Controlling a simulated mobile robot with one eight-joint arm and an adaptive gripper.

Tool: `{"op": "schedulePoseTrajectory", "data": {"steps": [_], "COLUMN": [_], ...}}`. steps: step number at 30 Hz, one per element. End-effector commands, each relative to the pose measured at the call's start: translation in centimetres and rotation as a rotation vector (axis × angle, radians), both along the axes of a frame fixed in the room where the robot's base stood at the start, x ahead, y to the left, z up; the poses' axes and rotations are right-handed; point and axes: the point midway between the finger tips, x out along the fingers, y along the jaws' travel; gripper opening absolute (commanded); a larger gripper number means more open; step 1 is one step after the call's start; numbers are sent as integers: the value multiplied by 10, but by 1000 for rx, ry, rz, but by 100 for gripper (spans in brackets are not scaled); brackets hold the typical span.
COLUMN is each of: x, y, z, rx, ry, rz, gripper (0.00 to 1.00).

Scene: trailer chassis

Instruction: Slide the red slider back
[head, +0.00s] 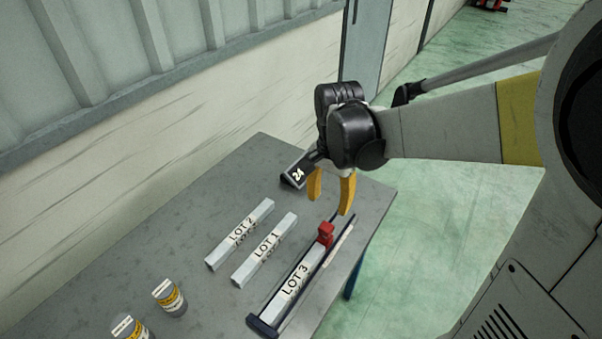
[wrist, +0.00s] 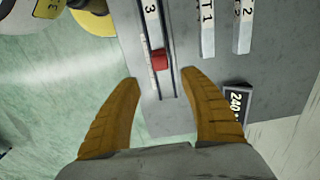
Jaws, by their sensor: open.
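The red slider (head: 325,233) is a small red block on the rail beside the LOT 3 bar (head: 292,283), near the rail's far end. In the wrist view the red slider (wrist: 159,60) shows above and between the fingertips. My gripper (head: 331,194) has yellow fingers spread apart and hangs above the far end of the table. In the wrist view my gripper (wrist: 160,82) is open and empty, with no finger seen touching the slider. The dark-edged rail (head: 270,328) runs along the LOT 3 bar.
The grey table (head: 130,262) also holds the LOT 1 bar (head: 264,250), the LOT 2 bar (head: 240,234) and a small dark number sign (head: 297,175). Two labelled jars (head: 170,298) (head: 127,328) stand at the near left. A wall runs along the left. Green floor is open at right.

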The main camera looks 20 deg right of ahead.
Motion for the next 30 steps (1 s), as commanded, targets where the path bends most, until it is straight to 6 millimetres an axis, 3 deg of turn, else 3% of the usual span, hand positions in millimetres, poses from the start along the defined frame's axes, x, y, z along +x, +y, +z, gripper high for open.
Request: {"op": "schedulePoseTrajectory", "data": {"steps": [15,21,29,30], "x": [0,0,0,0], "y": [0,0,0,0], "z": [-92,-104,-104,-104], "rx": [0,0,0,0], "ry": [-1,-1,-1,-1], "rz": [2,2,2,2], "gripper": [52,52,52,42]}}
